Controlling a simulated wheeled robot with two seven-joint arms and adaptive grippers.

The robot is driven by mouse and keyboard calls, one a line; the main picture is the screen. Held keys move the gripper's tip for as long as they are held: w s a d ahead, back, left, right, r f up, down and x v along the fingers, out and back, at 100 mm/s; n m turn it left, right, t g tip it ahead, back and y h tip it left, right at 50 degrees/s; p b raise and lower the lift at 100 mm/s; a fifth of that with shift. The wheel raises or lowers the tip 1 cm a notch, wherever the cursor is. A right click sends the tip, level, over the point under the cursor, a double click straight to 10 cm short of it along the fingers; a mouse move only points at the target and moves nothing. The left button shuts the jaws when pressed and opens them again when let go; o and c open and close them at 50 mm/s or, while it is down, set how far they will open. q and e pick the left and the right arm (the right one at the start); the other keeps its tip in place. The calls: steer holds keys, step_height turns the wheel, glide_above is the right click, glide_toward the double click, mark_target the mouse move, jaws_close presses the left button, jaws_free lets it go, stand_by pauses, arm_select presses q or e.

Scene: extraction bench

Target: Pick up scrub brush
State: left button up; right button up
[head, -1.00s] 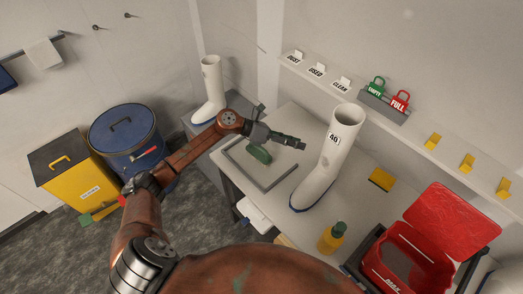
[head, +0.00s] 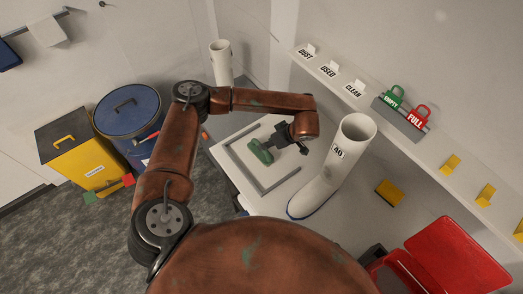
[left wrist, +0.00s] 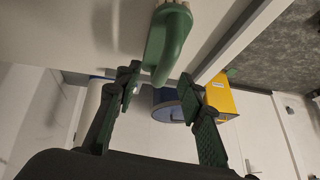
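The scrub brush (head: 261,151) is green and lies on the white bench inside a grey angled frame (head: 278,184). It also shows in the left wrist view (left wrist: 168,42), with pale bristles at the top edge and its rounded green end pointing down between my fingers. My left gripper (head: 288,143) is close to the brush, on its right side in the head view. In the left wrist view my left gripper (left wrist: 161,80) is open, one finger on each side of the brush's end, with gaps visible. My right gripper is not in view.
A white boot marked 40 (head: 340,165) stands just right of my left gripper. Another white boot (head: 221,62) is behind my arm. A blue drum (head: 128,113) and yellow bin (head: 78,150) stand left.

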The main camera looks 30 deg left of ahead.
arm_select(q)
steer(key=shift+s+a+f, duration=0.15)
steer(key=shift+a+f, duration=0.15)
steer(key=p+x, duration=0.1)
steer(key=x, duration=0.3)
steer(key=shift+s+a+f, duration=0.1)
steer(key=shift+a+f, duration=0.15)
steer(key=shift+f, duration=0.1)
steer(key=shift+c, duration=0.4)
jaws_close()
